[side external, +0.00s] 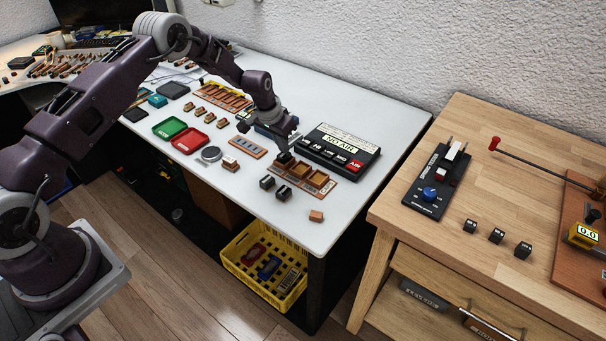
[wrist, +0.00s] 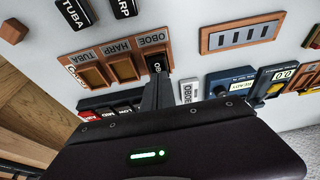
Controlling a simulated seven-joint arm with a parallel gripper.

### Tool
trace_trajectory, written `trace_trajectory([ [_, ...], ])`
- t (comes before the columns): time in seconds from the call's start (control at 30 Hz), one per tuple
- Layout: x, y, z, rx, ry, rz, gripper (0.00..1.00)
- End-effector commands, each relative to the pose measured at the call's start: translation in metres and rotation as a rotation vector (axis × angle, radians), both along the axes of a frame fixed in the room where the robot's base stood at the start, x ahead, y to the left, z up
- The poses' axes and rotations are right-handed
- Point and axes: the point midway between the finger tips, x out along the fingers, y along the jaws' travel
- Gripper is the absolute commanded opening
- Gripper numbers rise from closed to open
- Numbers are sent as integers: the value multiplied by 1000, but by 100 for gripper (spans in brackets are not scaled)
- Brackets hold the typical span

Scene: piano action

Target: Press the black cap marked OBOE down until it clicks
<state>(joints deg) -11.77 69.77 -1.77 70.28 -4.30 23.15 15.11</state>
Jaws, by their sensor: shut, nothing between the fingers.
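The black cap with a partly hidden label starting with O (wrist: 156,65) sits in the slot beside the OBOE label of the wooden rack (wrist: 131,46). The HARP and TUBA slots beside it are empty. My gripper (wrist: 157,82) is shut and empty, its fingertips at the near edge of the cap, covering part of it. I cannot tell whether they touch. In the side view my gripper (side external: 285,157) points down at the left end of the rack (side external: 322,194), and the cap is mostly hidden there.
Loose black caps, TUBA (wrist: 73,12) and HARP (wrist: 123,7), lie beside the rack. A black box reading NO AIR (side external: 340,148) stands close behind it. A slotted wooden block (wrist: 241,34) and a small wooden block (side external: 316,216) lie nearby. The front table edge is clear.

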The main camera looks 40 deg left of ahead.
Motion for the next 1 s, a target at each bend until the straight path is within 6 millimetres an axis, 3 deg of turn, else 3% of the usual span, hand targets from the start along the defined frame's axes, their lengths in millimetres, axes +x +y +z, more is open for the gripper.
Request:
trace_trajectory([
  [1.0,0,0,-4,0,-1,0,0],
])
